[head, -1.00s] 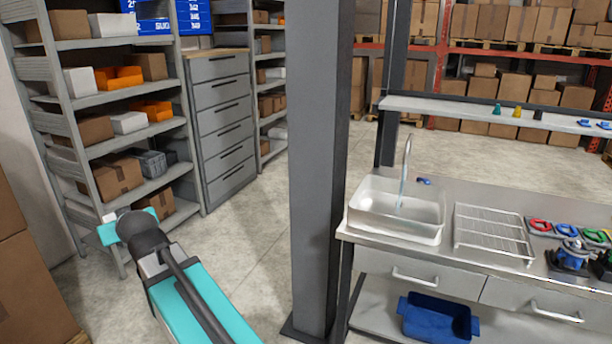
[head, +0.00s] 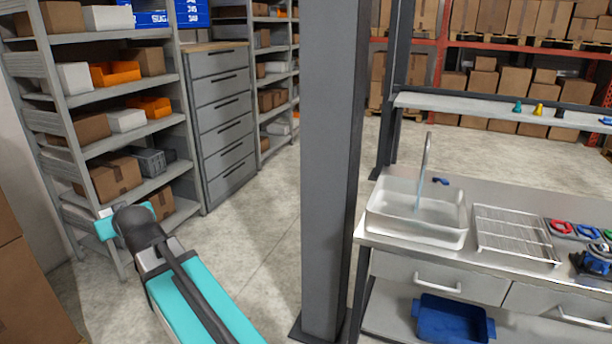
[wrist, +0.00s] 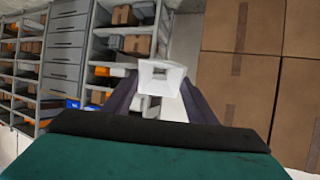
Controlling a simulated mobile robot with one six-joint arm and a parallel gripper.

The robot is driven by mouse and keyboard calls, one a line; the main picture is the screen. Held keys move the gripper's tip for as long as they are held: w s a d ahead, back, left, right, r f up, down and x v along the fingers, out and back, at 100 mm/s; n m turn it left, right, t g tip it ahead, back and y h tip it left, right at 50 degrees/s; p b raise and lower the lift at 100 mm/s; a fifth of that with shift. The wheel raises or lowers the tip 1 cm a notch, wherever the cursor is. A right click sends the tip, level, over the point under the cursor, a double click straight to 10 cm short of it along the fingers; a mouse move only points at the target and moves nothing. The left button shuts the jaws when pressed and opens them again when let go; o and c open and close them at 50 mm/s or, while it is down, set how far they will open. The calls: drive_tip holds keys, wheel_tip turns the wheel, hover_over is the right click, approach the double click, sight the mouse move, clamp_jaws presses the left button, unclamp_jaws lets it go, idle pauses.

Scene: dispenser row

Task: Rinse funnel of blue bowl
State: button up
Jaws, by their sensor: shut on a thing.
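In the wrist view, my gripper (wrist: 158,97) is shut on a white, square-mouthed hollow piece that looks like a funnel (wrist: 174,76). The piece is held out past the dark fingers, clear of any surface. I cannot make out a blue bowl. A blue device (head: 598,260) stands at the right picture edge, cut off.
A grey pillar (head: 336,170) stands between my arm and the sink bench. A wire drying rack (head: 515,235) is right of the sink. A blue bin (head: 452,320) sits below. Shelving (head: 110,140) stands at left, boxes (wrist: 240,60) at right in the wrist view. Open floor lies between.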

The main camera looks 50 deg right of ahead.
drive_tip(key=shift+w, duration=0.3)
drive_tip(key=shift+a, duration=0.1)
drive_tip(key=shift+d, duration=0.4)
drive_tip(key=s+d+m+g+h, duration=0.25)
drive_tip(key=s+d, duration=0.25)
drive_tip(key=d, duration=0.9)
drive_tip(key=s+d+f+m+g+h+b, duration=0.1)
drive_tip(key=s+d+m+g+h, duration=0.2)
drive_tip(key=d, duration=1.1)
drive_tip(key=s+d+m+g+h, duration=0.15)
drive_tip(key=s+d+m, duration=0.4)
drive_tip(key=d, duration=0.85)
drive_tip(key=s+d+r+m+g, duration=0.1)
drive_tip(key=s+d+m+g, duration=0.4)
drive_tip(key=s+d, duration=1.15)
drive_tip(key=s+d+r+m+g+y, duration=0.1)
drive_tip(key=s+d+m, duration=0.1)
drive_tip(key=s, duration=0.5)
drive_tip(key=s+d+r+m+g+y, duration=0.1)
drive_tip(key=s+d+m, duration=0.1)
drive_tip(key=s, duration=0.6)
drive_tip(key=s+d+r+m+g+y+b, duration=0.1)
drive_tip(key=s+d+m, duration=0.2)
drive_tip(key=s, duration=0.5)
drive_tip(key=shift+y, duration=0.3)
